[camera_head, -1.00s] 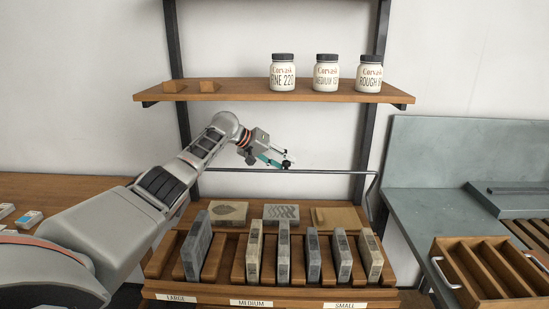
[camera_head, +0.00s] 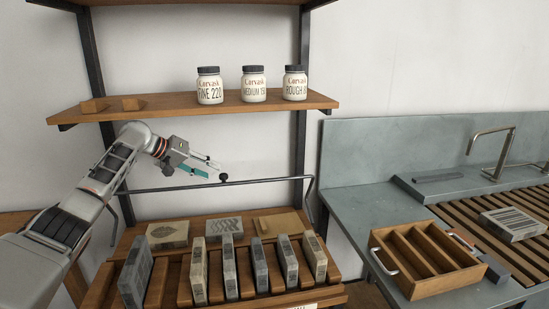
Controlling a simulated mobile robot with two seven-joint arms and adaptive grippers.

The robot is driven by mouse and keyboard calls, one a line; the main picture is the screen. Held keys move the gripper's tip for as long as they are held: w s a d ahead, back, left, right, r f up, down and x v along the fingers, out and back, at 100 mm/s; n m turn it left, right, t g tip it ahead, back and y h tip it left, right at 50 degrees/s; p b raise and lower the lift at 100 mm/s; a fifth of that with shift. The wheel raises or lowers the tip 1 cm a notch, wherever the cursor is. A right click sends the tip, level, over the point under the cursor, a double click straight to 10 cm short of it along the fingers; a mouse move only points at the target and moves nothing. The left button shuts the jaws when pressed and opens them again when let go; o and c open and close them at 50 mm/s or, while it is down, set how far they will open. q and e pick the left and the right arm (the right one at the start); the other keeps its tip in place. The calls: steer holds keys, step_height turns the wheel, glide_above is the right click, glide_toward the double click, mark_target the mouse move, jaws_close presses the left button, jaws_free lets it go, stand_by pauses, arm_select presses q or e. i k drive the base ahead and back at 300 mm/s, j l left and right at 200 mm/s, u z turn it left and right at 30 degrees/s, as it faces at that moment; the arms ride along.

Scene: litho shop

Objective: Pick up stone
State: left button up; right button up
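Several grey and beige stones stand upright in the slots of a wooden rack (camera_head: 165,290) at the lower middle. The largest stone (camera_head: 135,272) is at the rack's left end; narrower ones, such as a beige stone (camera_head: 199,270) and a grey stone (camera_head: 288,262), stand to its right. Another stone (camera_head: 513,224) lies flat on the slatted sink top at the far right. My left gripper (camera_head: 212,171) is above and behind the rack, near the rail, touching no stone. Its fingers look apart with nothing between them. My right gripper is not in view.
An empty slotted wooden carrier (camera_head: 428,262) with metal handles sits on the grey counter (camera_head: 350,205) at right. A shelf (camera_head: 180,104) holds three jars, including one labelled fine 220 (camera_head: 210,86), and two small wooden blocks. A metal rail (camera_head: 255,182) crosses behind the rack.

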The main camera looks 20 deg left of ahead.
mark_target(199, 268)
steer(key=k, duration=1)
